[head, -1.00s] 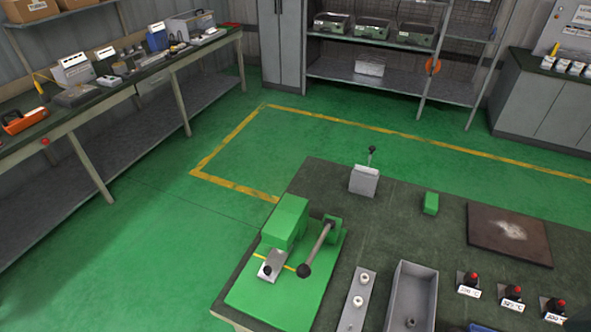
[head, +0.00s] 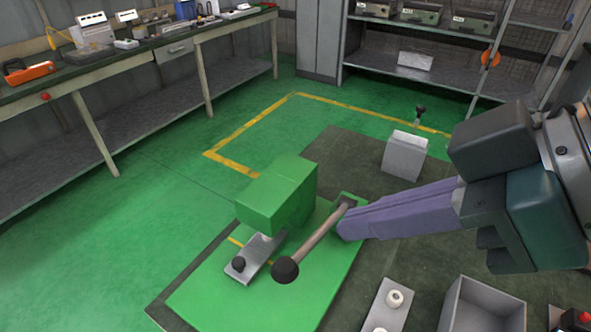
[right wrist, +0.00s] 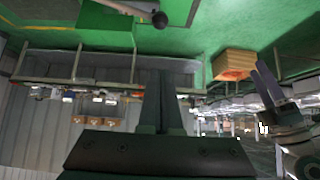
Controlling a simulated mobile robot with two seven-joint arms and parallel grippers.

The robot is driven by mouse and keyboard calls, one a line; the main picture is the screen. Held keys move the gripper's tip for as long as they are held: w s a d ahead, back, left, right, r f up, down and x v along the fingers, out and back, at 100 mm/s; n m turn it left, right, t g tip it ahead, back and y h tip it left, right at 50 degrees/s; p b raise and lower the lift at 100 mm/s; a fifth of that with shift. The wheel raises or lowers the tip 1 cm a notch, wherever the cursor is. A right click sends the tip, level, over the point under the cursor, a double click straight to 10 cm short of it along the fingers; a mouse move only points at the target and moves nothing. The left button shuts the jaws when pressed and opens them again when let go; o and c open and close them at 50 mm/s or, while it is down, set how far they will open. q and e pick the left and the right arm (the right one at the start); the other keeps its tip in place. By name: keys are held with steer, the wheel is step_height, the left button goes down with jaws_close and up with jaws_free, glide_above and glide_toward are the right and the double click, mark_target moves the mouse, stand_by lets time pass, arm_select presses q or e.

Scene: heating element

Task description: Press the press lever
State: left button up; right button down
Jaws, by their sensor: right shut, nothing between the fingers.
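The green press (head: 278,195) stands on a green base plate (head: 330,270) on the dark table. Its press lever (head: 318,240) is a grey rod that slopes from a green pivot block to a black ball knob (head: 286,270) at the near end. My right gripper (head: 346,228) is shut and empty, its tips beside the pivot end of the lever; I cannot tell if they touch. In the right wrist view the lever's knob (right wrist: 160,19) shows at the top, beyond my shut fingers (right wrist: 165,77). My left gripper (right wrist: 267,86) shows at the right there; its opening is unclear.
A grey box with a small black-knobbed lever (head: 406,155) stands behind my right gripper. A metal plate with white knobs (head: 388,308) and an open grey tray (head: 485,312) lie at the front right. Green floor is free left of the table.

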arm_select(q)
steer(key=shift+w+d+f, duration=0.15)
steer(key=shift+w+f, duration=0.05)
steer(key=shift+f, duration=0.4)
arm_select(e)
steer(key=shift+w+d+f, duration=0.15)
steer(key=shift+w+f, duration=0.2)
steer(key=shift+f, duration=0.1)
glide_above(277, 260)
steer(key=s+d, duration=0.2)
step_height(277, 260, down, 7)
arm_select(q)
steer(key=shift+f, duration=0.1)
arm_select(e)
steer(key=shift+w+d+f, duration=0.1)
steer(key=shift+f, duration=0.95)
steer(key=shift+w+d+f, duration=0.1)
steer(key=shift+f, duration=0.9)
arm_select(q)
steer(key=shift+f+b, duration=0.1)
steer(key=shift+b, duration=0.25)
